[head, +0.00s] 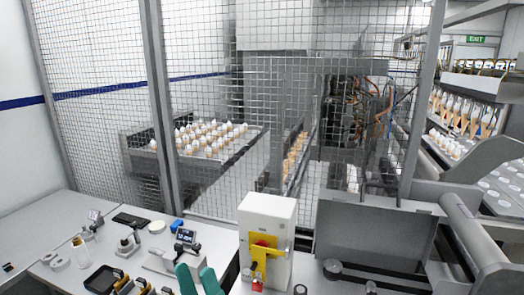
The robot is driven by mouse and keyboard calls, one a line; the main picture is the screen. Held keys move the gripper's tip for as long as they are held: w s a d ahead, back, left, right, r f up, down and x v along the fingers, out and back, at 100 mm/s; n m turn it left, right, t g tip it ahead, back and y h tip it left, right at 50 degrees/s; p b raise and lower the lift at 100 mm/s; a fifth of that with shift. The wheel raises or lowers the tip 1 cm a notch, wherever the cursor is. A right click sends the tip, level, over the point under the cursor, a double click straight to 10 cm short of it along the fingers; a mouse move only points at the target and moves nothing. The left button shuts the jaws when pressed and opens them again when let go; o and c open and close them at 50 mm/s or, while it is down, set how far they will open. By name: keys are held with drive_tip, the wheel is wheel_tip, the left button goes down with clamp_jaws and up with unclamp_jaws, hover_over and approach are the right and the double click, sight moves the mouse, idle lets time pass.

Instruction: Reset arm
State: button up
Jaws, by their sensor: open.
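My arm and my gripper do not show in the head view. The worktable (52,212) runs along the lower left, with small tools and devices on it. A pair of teal glove-like shapes (208,279) stands at the bottom edge, partly cut off. Several black tools with yellow parts (121,279) lie to their left, some also cut off by the edge.
A wire mesh fence (105,100) closes off the machine and a tray of white-topped cones (210,139). A white box with a yellow and red switch (267,214) stands in front of it. A grey conveyor (482,245) is at right.

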drive_tip(key=s+d+f+m+h, duration=0.2)
drive_tip(key=s+f+m+h, duration=0.1)
drive_tip(key=f+m+h, duration=0.5)
drive_tip(key=s+d+f+m+h, duration=0.2)
drive_tip(key=f+m+h, duration=0.5)
drive_tip(key=m, duration=0.1)
drive_tip(key=s+d+f+m+h, duration=0.2)
drive_tip(key=s+f+m+h, duration=0.1)
drive_tip(key=f+m+h, duration=0.45)
drive_tip(key=s+d+f+g, duration=0.2)
drive_tip(key=s+f+g, duration=0.1)
drive_tip(key=s+f, duration=0.4)
drive_tip(key=s+d+f+g+y, duration=0.1)
drive_tip(key=s+d+f+g, duration=0.2)
drive_tip(key=s+f, duration=0.4)
drive_tip(key=s+m+g, duration=0.1)
drive_tip(key=s, duration=0.3)
drive_tip(key=shift+f, duration=0.4)
drive_tip(key=shift+y, duration=0.25)
